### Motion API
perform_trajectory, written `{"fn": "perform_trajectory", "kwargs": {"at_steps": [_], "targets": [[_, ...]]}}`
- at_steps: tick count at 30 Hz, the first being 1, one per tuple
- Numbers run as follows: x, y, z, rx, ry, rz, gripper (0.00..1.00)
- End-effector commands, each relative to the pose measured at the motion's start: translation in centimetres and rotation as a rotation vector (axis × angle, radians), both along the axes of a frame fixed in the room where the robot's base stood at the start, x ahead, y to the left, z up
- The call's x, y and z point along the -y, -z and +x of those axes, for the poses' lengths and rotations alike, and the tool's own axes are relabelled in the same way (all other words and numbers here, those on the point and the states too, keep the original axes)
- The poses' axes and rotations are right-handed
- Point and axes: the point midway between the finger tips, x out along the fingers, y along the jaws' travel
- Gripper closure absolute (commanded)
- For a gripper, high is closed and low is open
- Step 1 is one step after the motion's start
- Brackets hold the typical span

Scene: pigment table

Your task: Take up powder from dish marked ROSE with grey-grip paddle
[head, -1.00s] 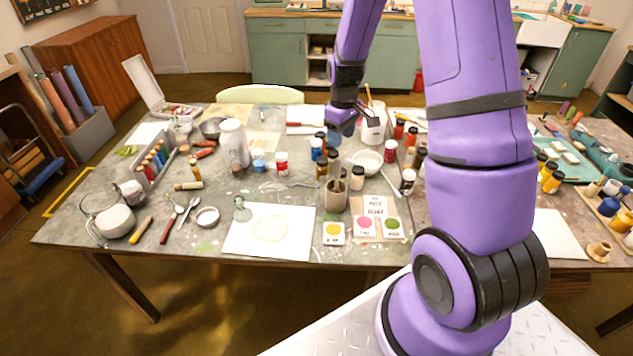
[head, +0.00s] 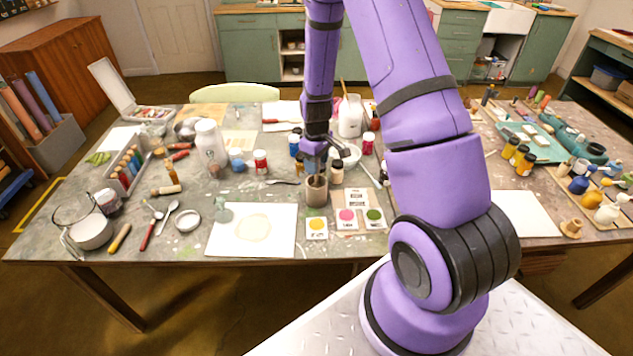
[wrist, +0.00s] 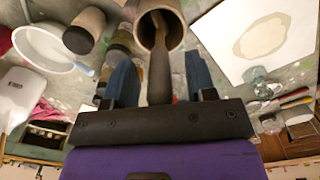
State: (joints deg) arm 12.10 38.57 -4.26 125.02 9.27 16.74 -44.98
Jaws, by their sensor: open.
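My gripper (head: 316,148) is over a brown pot (head: 317,190) near the table's middle. In the wrist view my gripper (wrist: 158,66) is open, its two blue fingers on either side of a grey-brown handle (wrist: 160,80). The handle stands tilted out of the pot (wrist: 176,38), with gaps to both fingers; its lower end is hidden inside. Three small square dishes sit in front of the pot: yellow (head: 317,225), pink (head: 346,216) and green (head: 374,216). Their labels are too small to read, so I cannot tell which is marked ROSE.
A paper sheet (head: 222,238) lies left of the dishes. Several bottles and jars, a white bowl (wrist: 42,44) and a small jar (wrist: 86,28) stand close around the pot. A white jug (head: 350,118) stands behind. Spoons and brushes lie at the left.

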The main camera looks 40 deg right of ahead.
Motion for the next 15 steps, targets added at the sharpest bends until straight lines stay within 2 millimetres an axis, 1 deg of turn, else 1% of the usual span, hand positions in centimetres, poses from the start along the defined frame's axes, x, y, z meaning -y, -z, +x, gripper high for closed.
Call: {"fn": "perform_trajectory", "kwargs": {"at_steps": [3, 10, 11, 12, 14, 15], "targets": [[0.01, 0.75, 0.01, 0.0, 0.0, 0.0, 0.49], [0.02, 0.83, 0.03, 0.001, 0.0, -0.001, 0.49], [0.02, 0.82, 0.03, 0.001, 0.0, -0.001, 0.51], [0.02, 0.82, 0.03, 0.001, 0.0, -0.001, 0.61], [0.02, 0.81, 0.03, 0.001, 0.0, -0.001, 0.74], [0.02, 0.81, 0.03, 0.001, 0.0, -0.001, 0.83]]}}
